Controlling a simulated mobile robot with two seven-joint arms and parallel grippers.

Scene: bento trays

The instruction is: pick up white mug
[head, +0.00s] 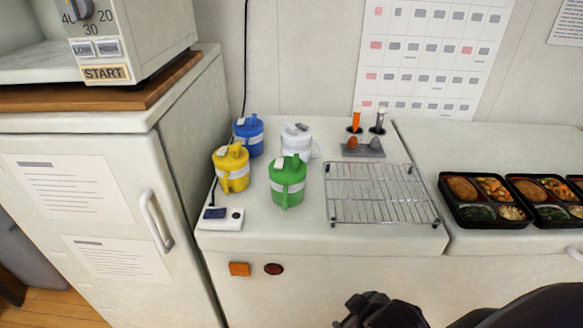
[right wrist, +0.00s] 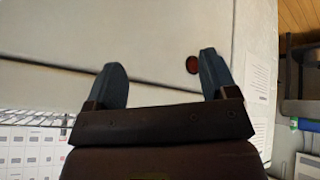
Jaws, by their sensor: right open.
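The white mug (head: 297,143) stands upright at the back of the counter in the head view. The green mug (head: 287,182) stands in front of it and hides its lower part. The blue mug (head: 249,136) and the yellow mug (head: 231,168) stand to its left. My right gripper (head: 378,312) is at the bottom edge of the head view, in front of the counter and well away from the mugs. In the right wrist view, its two fingers (right wrist: 161,60) are spread with nothing between them. My left gripper is not in view.
A wire rack (head: 381,194) lies right of the mugs, with a small grey holder (head: 363,149) behind it. Filled bento trays (head: 484,200) are farther right. A power strip (head: 220,218) sits at the counter's front left. A white cabinet (head: 105,190) stands at the left.

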